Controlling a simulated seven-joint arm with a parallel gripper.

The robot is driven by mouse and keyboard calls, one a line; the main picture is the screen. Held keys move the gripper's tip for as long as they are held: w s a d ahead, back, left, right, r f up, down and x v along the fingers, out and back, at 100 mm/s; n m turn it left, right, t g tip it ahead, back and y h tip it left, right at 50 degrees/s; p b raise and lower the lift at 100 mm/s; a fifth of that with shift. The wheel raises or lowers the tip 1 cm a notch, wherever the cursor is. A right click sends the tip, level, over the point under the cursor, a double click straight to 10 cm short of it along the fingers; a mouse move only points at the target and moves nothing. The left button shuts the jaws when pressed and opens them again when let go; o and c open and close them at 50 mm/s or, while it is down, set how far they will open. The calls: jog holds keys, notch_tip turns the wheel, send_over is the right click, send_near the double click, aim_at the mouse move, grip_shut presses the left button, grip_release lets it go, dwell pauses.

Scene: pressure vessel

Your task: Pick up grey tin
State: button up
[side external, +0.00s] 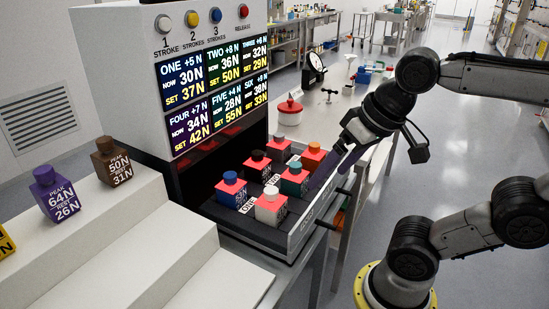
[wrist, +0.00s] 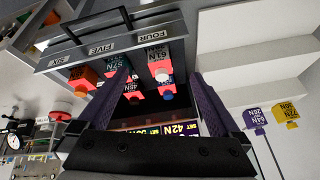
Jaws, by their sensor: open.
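A tin with a pale grey or white body and lid (side external: 270,208) stands upright at the near corner of the tray (side external: 243,228). Its top face is lit red, and no other tin looks plain grey. A pale-lidded tin, likely the same one, shows in the wrist view (wrist: 162,75) between the finger lines, farther off. My gripper (side external: 325,178) is open and empty, at the tray's right side near the teal tin (side external: 294,181) and orange tin (side external: 312,158). Its two purple fingers (wrist: 163,88) frame the tins in the wrist view. I cannot tell if a finger touches anything.
White steps (side external: 130,245) at left hold purple (side external: 55,195) and brown (side external: 111,162) tins. A red-lidded pot (side external: 290,112) stands on the bench behind.

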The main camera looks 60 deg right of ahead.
jog(key=w+d+r+m+g, duration=0.1)
jog(key=w+d+r+m, duration=0.35)
jog(key=w, duration=0.35)
jog(key=w+d+r+m+g, duration=0.1)
jog(key=w+d+r+m, duration=0.2)
jog(key=w+r+m, duration=0.3)
jog(key=w+d+f+m+g, duration=0.1)
jog(key=w+d+f, duration=0.3)
jog(key=d, duration=0.1)
jog(key=w+d+f+m+g, duration=0.1)
jog(key=w+d+f, duration=0.2)
jog(key=d, duration=0.3)
jog(key=w+d+f+m+g, duration=0.1)
jog(key=w+d+f+m, duration=0.1)
jog(key=w+d+f, duration=0.2)
jog(key=shift+w+d+f, duration=0.2)
jog(key=shift+d+f, duration=0.2)
jog(key=shift+d, duration=0.1)
jog(key=shift+w+d+f, duration=0.15)
jog(key=shift+d+f, duration=0.2)
jog(key=shift+d, duration=0.15)
send_over(279, 146)
jog(key=w+d, duration=0.1)
notch_tip(279, 146, down, 7)
jog(key=shift+d+r, duration=0.1)
jog(key=shift+d+f, duration=0.15)
jog(key=shift+f, duration=3)
jog(key=shift+r, duration=0.1)
grip_shut()
